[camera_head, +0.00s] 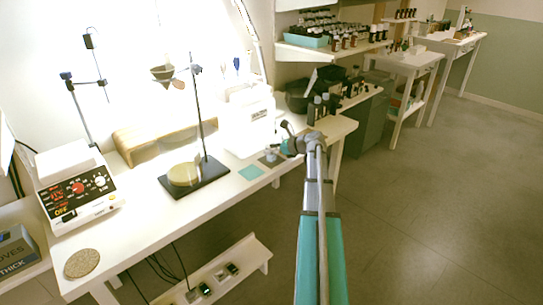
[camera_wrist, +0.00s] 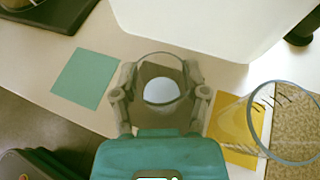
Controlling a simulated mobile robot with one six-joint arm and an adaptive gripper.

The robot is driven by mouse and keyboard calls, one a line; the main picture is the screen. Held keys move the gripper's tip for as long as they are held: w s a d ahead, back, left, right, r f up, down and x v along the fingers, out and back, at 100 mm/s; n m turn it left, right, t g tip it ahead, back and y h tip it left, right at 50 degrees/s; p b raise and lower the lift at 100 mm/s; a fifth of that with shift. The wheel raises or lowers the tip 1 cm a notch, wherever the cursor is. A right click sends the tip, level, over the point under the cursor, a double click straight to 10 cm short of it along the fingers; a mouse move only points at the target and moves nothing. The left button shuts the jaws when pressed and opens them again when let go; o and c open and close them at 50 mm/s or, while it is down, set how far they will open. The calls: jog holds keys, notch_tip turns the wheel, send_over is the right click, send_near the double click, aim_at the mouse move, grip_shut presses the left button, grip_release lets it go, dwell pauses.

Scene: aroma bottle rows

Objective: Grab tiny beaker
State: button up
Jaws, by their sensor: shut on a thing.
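The tiny beaker (camera_wrist: 160,91) is clear glass with a round rim and a pale round patch inside, seen from above in the wrist view. My gripper (camera_wrist: 159,76) has one finger on each side of it and is shut on it. A dark brown square shows through and around the glass; whether the beaker touches it or hangs just above, I cannot tell. In the head view my gripper (camera_head: 284,149) is at the right part of the white bench, and the beaker there is too small to make out.
A larger glass beaker (camera_wrist: 286,122) stands close on the right, near a yellow square (camera_wrist: 234,131) and a speckled brown mat. A teal square (camera_wrist: 85,77) lies left. A white machine (camera_head: 249,120) stands behind. A stand with a dark base (camera_head: 210,178) is farther left.

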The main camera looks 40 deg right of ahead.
jog(key=shift+r, duration=0.15)
notch_tip(320, 180, up, 3)
jog(key=p, duration=0.3)
jog(key=w+r+p+v, duration=0.1)
jog(key=r+p+v, duration=0.2)
jog(key=p+v, duration=0.7)
jog(key=v, duration=0.6)
jog(key=shift+s+a+r, duration=0.2)
jog(key=shift+a+r, duration=0.05)
jog(key=shift+r, duration=0.1)
